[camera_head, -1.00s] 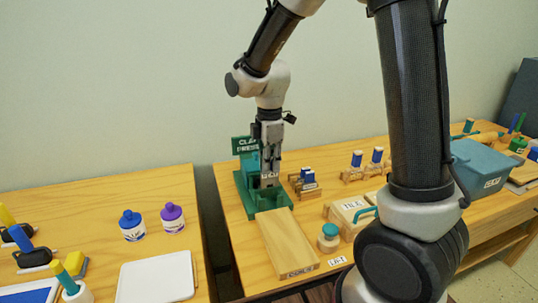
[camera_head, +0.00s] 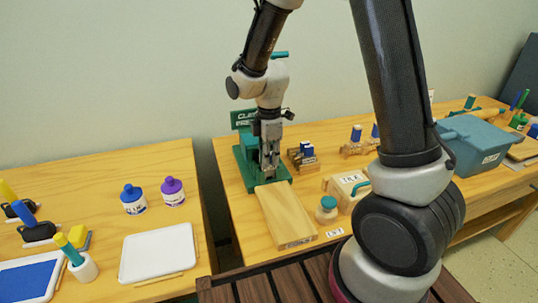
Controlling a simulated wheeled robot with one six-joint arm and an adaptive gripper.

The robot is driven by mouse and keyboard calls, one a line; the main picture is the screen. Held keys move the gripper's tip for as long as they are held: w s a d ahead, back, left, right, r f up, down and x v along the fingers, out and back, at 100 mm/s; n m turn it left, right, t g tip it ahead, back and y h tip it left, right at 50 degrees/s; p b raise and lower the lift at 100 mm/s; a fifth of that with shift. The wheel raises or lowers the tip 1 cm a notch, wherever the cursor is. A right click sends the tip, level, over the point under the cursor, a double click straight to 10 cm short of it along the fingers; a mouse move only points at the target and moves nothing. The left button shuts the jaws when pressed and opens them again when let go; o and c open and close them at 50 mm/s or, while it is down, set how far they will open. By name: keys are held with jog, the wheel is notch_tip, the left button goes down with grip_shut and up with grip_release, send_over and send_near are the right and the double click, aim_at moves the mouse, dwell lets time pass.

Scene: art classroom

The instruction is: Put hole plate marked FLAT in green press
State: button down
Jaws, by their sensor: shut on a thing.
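The green press (camera_head: 246,172) stands at the back left of the right-hand table, with a green sign (camera_head: 243,119) behind it that is partly covered by my arm. My gripper (camera_head: 268,172) points down at the press, at the right part of its base. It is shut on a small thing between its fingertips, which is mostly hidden. I cannot read a FLAT mark on it, nor tell whether it touches the press.
A wooden board (camera_head: 285,217) lies in front of the press. A small block rack (camera_head: 302,156), a teal-lidded jar (camera_head: 326,209) and a labelled box (camera_head: 347,190) are to the right. A gap (camera_head: 213,215) separates this table from the left one.

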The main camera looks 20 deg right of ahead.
jog(key=c, duration=1.4)
grip_release()
jog(key=shift+o, duration=0.2)
jog(key=shift+r, duration=4.05)
